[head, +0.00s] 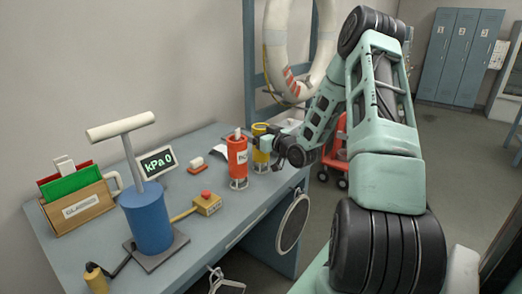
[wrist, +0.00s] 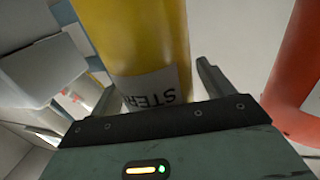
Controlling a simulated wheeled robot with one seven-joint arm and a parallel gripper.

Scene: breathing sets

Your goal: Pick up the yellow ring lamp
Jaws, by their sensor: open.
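A yellow cylinder (head: 260,154) stands on the desk behind and right of a red cylinder, partly hidden by my gripper (head: 268,147). It is the only large yellow thing at my gripper; I cannot make out a ring or a lamp on it. In the wrist view the yellow cylinder (wrist: 140,40) fills the upper middle, with a white label reading "STER". My gripper (wrist: 157,82) is open, with a finger on each side of the cylinder. Whether the fingers touch it I cannot tell.
The red cylinder (head: 238,165) stands close on the left; it shows at the right in the wrist view (wrist: 302,75). A white hoop hangs behind.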

